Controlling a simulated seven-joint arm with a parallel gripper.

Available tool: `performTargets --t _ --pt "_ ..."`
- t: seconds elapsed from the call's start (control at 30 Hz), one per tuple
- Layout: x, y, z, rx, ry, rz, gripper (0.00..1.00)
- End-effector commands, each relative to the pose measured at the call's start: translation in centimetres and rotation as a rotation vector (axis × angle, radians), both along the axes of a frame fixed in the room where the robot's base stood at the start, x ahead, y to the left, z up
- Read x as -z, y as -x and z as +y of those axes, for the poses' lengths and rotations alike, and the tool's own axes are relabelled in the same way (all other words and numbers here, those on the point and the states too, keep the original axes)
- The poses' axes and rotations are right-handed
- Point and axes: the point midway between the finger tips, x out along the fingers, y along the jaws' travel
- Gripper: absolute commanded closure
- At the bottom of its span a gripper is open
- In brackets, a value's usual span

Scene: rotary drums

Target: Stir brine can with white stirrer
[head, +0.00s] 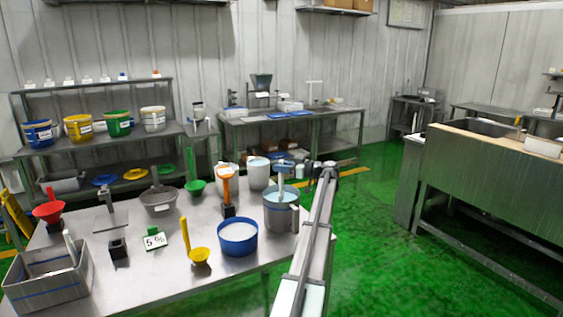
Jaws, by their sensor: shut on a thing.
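The grey can (281,218) stands at the right end of the near steel table. It has a side handle and pale blue liquid inside. A pale stirrer (281,182) stands in this can, its lower end hidden in the liquid. Its tint looks white to light blue. My gripper (290,169) is above the can's right rim, shut on the upper part of the stirrer. The fingers are small and partly blurred together with the stirrer's top. I cannot read a label on the can.
A blue tub (237,239) with white contents stands left of the can. White buckets (258,172) and an orange tool in a dark holder (228,210) are close behind. A yellow ladle (199,255), a 5 % card (154,240) and a grey bin (48,277) lie farther left.

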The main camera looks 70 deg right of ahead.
Motion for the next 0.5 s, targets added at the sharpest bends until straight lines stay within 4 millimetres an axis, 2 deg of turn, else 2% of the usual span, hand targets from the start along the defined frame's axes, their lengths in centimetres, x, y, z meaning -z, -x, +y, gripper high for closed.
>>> performTargets --t 0.2,0.5 --pt "2.2 0.0 0.0 0.000 -0.001 0.000 1.00" --pt "4.3 0.0 0.0 0.000 0.000 -0.001 1.00"
